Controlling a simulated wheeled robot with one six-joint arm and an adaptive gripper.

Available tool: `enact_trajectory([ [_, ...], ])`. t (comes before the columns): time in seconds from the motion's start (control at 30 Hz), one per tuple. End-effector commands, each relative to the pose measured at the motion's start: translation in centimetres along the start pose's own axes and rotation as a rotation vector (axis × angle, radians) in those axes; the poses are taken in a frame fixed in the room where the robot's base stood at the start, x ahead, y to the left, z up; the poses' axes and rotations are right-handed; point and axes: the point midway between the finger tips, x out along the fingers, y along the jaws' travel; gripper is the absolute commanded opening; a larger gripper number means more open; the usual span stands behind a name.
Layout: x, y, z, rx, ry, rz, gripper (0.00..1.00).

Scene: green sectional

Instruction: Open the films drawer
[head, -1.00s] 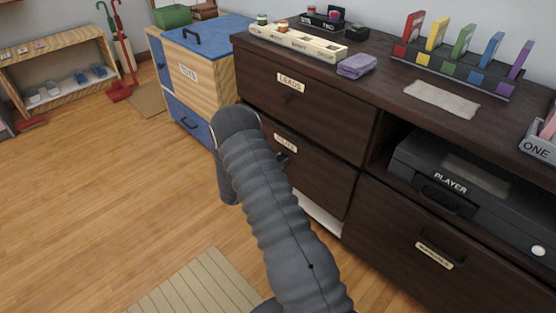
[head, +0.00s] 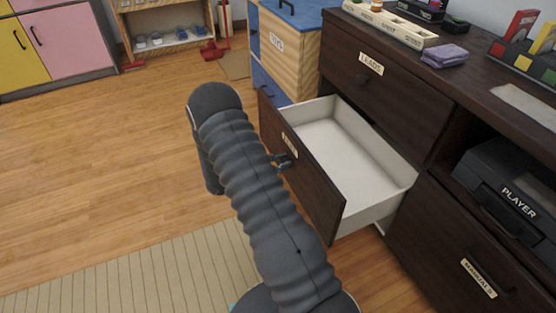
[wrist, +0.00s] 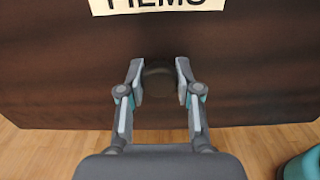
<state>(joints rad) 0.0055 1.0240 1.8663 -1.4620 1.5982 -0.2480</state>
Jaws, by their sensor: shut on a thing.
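The films drawer (head: 305,190) is a dark brown drawer under the one labelled LEADS, and it stands well out from the cabinet. Its white inside (head: 345,155) shows and looks empty. In the wrist view its front (wrist: 60,70) fills the upper part, with the FILMS label (wrist: 155,4) cut off at the top edge. My gripper (wrist: 160,82) is at the drawer front, shut on the dark handle (wrist: 158,78) below the label. In the head view my gripper (head: 284,162) is mostly hidden behind my arm.
The LEADS drawer (head: 352,75) above is shut. The manuals drawer (head: 450,255) and the player (head: 510,185) are to the right. A blue and wood cabinet (head: 285,55) stands behind. Open wooden floor (head: 100,150) and a striped rug (head: 150,275) lie to the left.

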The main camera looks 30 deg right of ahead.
Motion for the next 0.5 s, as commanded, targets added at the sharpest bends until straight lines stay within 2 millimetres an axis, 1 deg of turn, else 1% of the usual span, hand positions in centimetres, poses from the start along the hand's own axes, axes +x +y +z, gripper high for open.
enact_trajectory([
  [0.1,0.08,-0.41,-0.04,-0.003,-0.001,-0.019,0.00],
  [0.47,-0.11,-0.45,-0.03,-0.005,-0.001,-0.020,0.00],
  [0.5,-0.13,-0.45,-0.03,-0.005,-0.001,-0.020,0.36],
])
